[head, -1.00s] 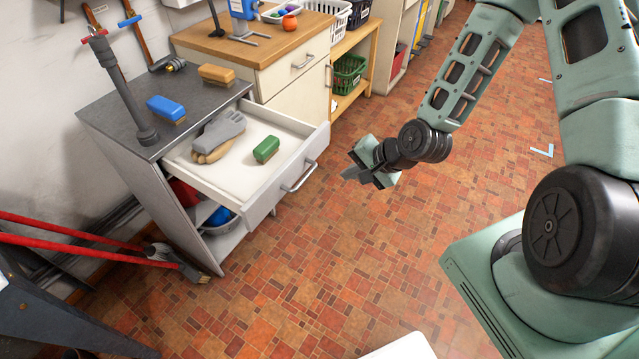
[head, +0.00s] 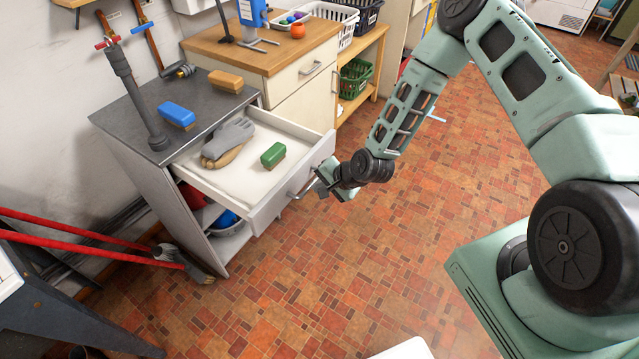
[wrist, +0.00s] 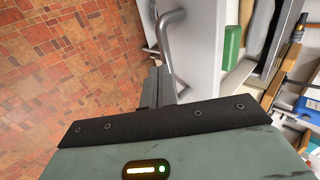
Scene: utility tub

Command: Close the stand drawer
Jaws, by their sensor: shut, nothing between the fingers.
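The stand drawer (head: 262,215) is pulled open from a grey-topped stand (head: 150,116). Grey and tan gloves (head: 229,140) and a green brush (head: 273,155) lie in it. My gripper (head: 317,183) is shut and empty, close in front of the drawer's front panel, beside its bar handle (head: 301,190). In the wrist view the handle (wrist: 168,50) rises just past my fingertips (wrist: 160,78), and the white drawer front (wrist: 197,55) is behind it. I cannot tell whether the fingers touch the handle or the panel. The green brush (wrist: 233,47) also shows there.
On the stand top are a blue brush (head: 177,115), a tan brush (head: 226,81) and a grey pipe (head: 138,97). A wooden-topped cabinet (head: 258,50) stands behind. Red-handled brooms (head: 90,235) lean at left. The tiled floor right of the drawer is clear.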

